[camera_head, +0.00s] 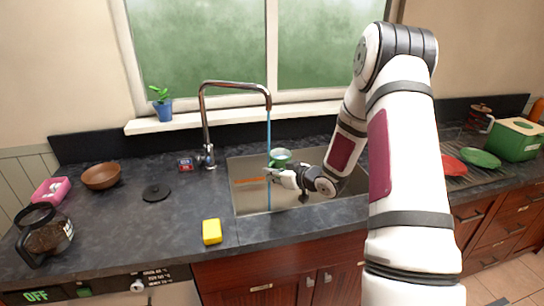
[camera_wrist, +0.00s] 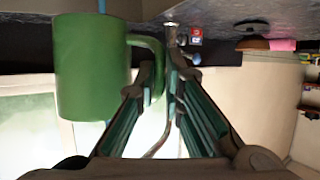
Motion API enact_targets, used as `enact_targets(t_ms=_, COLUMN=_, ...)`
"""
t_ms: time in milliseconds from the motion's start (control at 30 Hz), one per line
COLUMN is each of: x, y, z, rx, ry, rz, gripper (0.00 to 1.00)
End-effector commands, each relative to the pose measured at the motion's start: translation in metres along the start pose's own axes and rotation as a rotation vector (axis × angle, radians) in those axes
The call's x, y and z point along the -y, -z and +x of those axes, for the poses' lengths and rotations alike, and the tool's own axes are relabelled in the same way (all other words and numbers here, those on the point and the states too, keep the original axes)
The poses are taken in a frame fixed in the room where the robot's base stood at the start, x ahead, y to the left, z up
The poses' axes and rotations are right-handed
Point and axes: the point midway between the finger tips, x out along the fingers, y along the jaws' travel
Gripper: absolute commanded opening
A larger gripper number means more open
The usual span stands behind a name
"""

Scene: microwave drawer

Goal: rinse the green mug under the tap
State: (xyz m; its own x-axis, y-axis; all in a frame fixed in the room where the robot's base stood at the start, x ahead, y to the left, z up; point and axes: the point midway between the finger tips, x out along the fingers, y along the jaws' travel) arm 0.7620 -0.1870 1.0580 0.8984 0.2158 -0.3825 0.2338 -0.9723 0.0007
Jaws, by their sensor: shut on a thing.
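The green mug (camera_head: 281,155) is held over the sink (camera_head: 245,200). My gripper (camera_head: 270,173) is shut on its handle, which shows between the fingers in the wrist view, with the mug body (camera_wrist: 90,70) left of them. The chrome tap (camera_head: 204,120) arches over the sink. A thin blue water stream (camera_head: 269,135) falls from its spout, along the mug's left side in the head view. In the wrist view the stream shows above and below the mug body. I cannot tell whether water enters the mug; its inside is hidden in the wrist view.
A yellow sponge (camera_head: 212,231) lies at the counter's front edge. A brown bowl (camera_head: 101,176), a black lid (camera_head: 156,193) and a coffee pot (camera_head: 47,235) are at left. Red (camera_head: 453,165) and green plates (camera_head: 480,158) lie at right. A potted plant (camera_head: 161,106) stands on the windowsill.

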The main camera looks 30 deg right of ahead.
Motion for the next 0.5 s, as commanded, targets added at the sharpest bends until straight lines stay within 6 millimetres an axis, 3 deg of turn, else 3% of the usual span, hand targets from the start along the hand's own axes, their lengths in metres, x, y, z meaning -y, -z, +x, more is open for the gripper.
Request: enact_targets(t_ms=500, x=0.014, y=0.015, z=-0.038, rx=-0.003, ry=0.001, rz=-0.001, gripper=0.00)
